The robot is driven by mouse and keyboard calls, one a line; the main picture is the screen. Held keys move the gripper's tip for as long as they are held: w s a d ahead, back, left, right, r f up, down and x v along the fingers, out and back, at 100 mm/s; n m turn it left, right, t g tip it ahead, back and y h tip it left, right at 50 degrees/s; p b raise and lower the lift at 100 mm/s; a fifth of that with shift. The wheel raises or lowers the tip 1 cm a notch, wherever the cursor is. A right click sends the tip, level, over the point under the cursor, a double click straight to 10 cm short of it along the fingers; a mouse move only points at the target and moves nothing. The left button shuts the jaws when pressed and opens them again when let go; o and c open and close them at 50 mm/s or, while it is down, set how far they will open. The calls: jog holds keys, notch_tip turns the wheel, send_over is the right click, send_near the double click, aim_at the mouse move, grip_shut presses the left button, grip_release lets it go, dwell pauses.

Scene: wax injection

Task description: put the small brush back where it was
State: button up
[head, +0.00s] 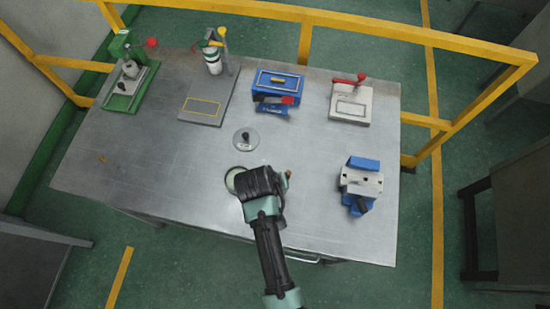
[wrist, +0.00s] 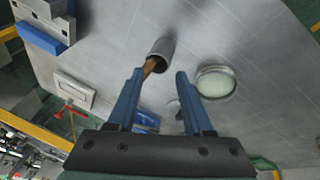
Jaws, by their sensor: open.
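A brown wooden handle (wrist: 150,66), likely the small brush, sticks out of a grey cylindrical cup (wrist: 163,46) in the wrist view. Any bristles are hidden in the cup. My gripper (wrist: 159,72) is open, with the handle showing between its fingers, nearer the left one. I cannot tell whether a finger touches it. In the head view my gripper (head: 262,182) hides the cup, and only a small brown tip (head: 289,173) shows at its right side.
A round dish with pale contents (wrist: 215,83) lies beside the right finger. Its lid with a black knob (head: 246,140) lies behind. A blue box (head: 278,82), white plate (head: 350,103), blue-and-white vise (head: 361,183) and green clamp (head: 128,85) stand around. The left front table is mostly clear.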

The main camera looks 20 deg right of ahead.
jog(key=v, duration=1.2)
jog(key=w+a+r+t, duration=0.1)
jog(key=w+r+t, duration=0.6)
jog(key=r, duration=0.7)
jog(key=w+a+r+t, duration=0.2)
jog(key=w+r+t, duration=0.3)
jog(key=w+r, duration=0.7)
jog(key=s+a+r+n+t+y, duration=0.1)
jog(key=s+r+t, duration=0.15)
jog(key=r, duration=0.65)
jog(key=s+a+r+t, duration=0.1)
jog(key=r+t, duration=0.2)
jog(key=r, duration=0.6)
jog(key=s+a+r+t, duration=0.1)
jog(key=s+r+t, duration=0.2)
jog(key=r, duration=0.6)
jog(key=s+a+r+t+y, duration=0.1)
jog(key=s+r+t, duration=0.3)
jog(key=s+r, duration=0.3)
notch_tip(320, 180, up, 3)
jog(key=shift+s+r+n+y+b, duration=0.1)
jog(key=shift+s+n+y+b, duration=0.2)
jog(key=shift+s+b, duration=0.05)
